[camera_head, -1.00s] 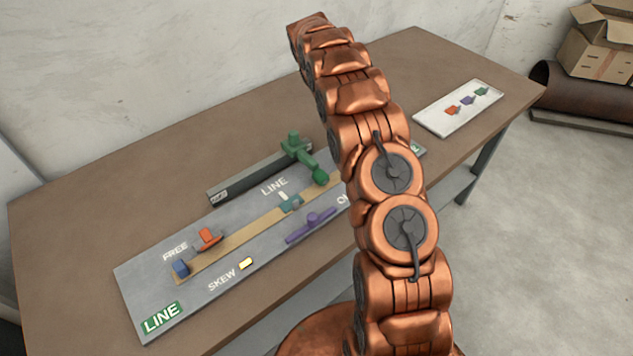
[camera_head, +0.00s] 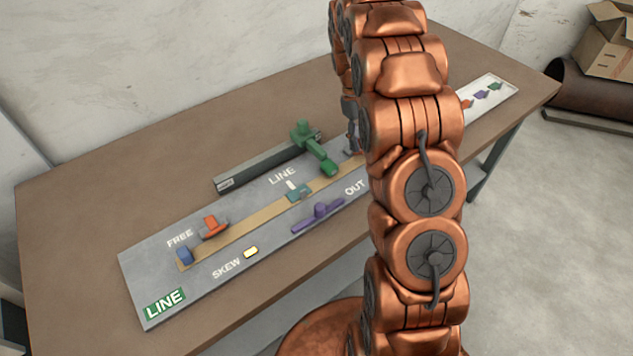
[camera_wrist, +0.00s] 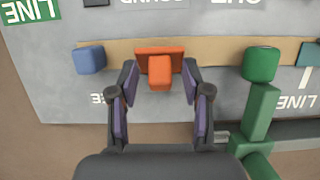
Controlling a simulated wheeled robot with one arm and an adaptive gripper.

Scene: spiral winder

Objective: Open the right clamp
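The right clamp (camera_wrist: 160,68) is orange, with a flat bar and a short block-shaped handle, and sits across the tan strip (camera_wrist: 216,51) in the wrist view. My gripper (camera_wrist: 159,78) is open, with one finger on each side of the handle. Small gaps show between the fingers and the handle; I cannot tell their height difference. In the head view my arm hides this clamp, and only a grey bit of my gripper (camera_head: 351,128) shows. The other orange clamp (camera_head: 213,227) stands at the board's left end, by the word FREE.
A green lever arm (camera_wrist: 261,105) stands close beside my gripper in the wrist view. A blue block (camera_wrist: 89,60) is on the other side. A purple handle (camera_head: 318,216) and teal piece (camera_head: 299,193) are mid-board. A white tray (camera_head: 505,92) lies at the table's right.

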